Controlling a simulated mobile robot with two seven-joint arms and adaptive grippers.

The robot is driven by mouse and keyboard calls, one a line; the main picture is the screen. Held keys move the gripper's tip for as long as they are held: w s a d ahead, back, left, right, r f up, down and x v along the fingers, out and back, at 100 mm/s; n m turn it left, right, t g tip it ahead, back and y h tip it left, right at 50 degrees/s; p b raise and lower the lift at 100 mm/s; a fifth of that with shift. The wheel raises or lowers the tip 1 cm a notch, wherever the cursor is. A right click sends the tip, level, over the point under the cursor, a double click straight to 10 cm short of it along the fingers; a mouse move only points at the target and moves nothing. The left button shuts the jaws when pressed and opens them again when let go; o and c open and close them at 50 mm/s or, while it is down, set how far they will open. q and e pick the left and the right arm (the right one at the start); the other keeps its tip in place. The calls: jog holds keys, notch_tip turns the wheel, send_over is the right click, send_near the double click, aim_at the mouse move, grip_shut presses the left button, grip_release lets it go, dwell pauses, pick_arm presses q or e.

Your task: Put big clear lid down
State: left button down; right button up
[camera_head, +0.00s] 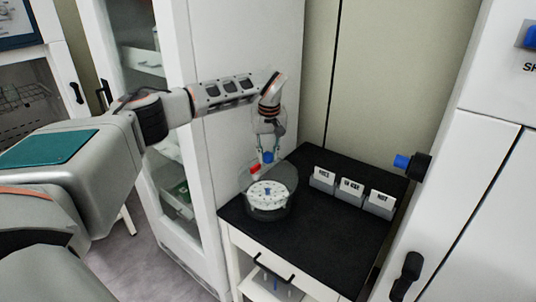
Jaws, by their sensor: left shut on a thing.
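My left gripper (268,152) reaches in from the left over the black-topped cabinet and is shut on the blue knob of the big clear lid (284,174). The lid is see-through and its edges are faint. It is at the clear round vessel (270,214), over a white disc (262,200) with small dark marks. I cannot tell whether the lid touches the vessel's rim. A small red part shows just left of the knob. My right gripper is not in view.
The black top (328,222) has three grey holders with labelled white cards (351,188) to the right of the vessel. A white cabinet stands close on the left. A white unit with a blue knob (402,161) stands on the right. The front right of the top is clear.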

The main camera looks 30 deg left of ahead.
aim_at(268, 167)
pick_arm(q)
jog(key=shift+f, duration=0.25)
jog(key=c, duration=1.8)
grip_release()
jog(key=shift+o, duration=0.2)
jog(key=shift+r, duration=0.2)
notch_tip(268, 167, up, 13)
jog(key=s+d, duration=0.1)
jog(key=shift+s+d+f, duration=0.15)
jog(key=shift+s+f, duration=0.05)
jog(key=shift+s, duration=0.05)
